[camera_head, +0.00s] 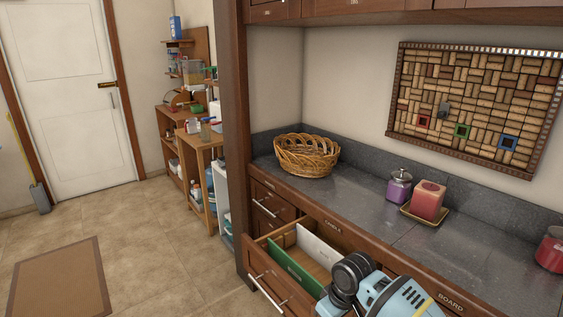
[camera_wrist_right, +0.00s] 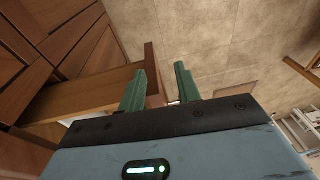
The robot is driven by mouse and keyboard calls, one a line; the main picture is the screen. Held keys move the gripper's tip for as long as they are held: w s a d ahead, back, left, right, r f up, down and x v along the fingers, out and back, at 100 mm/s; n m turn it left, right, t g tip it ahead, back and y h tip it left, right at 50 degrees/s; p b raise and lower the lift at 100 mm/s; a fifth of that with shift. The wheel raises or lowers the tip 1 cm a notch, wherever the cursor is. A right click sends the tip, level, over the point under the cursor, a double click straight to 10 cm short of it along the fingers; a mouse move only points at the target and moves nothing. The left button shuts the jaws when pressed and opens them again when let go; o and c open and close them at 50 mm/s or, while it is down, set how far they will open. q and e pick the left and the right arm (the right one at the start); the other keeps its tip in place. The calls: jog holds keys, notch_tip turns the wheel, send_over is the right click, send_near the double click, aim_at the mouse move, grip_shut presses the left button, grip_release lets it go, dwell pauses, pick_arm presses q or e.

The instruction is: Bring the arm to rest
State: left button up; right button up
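My right arm (camera_head: 385,293) enters the head view at the bottom, light blue and black, in front of the counter beside an open drawer. Its gripper is hidden in that view. In the right wrist view my right gripper (camera_wrist_right: 160,78) has its two green fingers spread apart, with no object held. The open drawer's wooden front (camera_wrist_right: 153,70) shows between and beyond the fingers; I cannot tell whether they touch it. My left gripper is in neither view.
The open drawer (camera_head: 262,272) sticks out, with green and white panels inside. On the counter (camera_head: 365,195) stand a wicker basket (camera_head: 306,156), a purple jar (camera_head: 399,188), a red candle (camera_head: 428,200) and a red jar (camera_head: 551,250). The tiled floor (camera_head: 150,245) at left is mostly clear.

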jog(key=s+a+f+m+t+y, duration=0.3)
jog(key=s+f+t, duration=0.1)
jog(key=s+f, duration=0.9)
jog(key=s+d+m+t+h, duration=0.1)
jog(key=s+d+t, duration=0.1)
jog(key=s+d, duration=0.4)
jog(key=s+d+m+t+h, duration=0.1)
jog(key=s+d, duration=0.5)
jog(key=s, duration=0.6)
jog(key=shift+f+t+h, duration=0.15)
jog(key=shift+t+h, duration=0.35)
jog(key=shift+t, duration=0.3)
dwell(1.3)
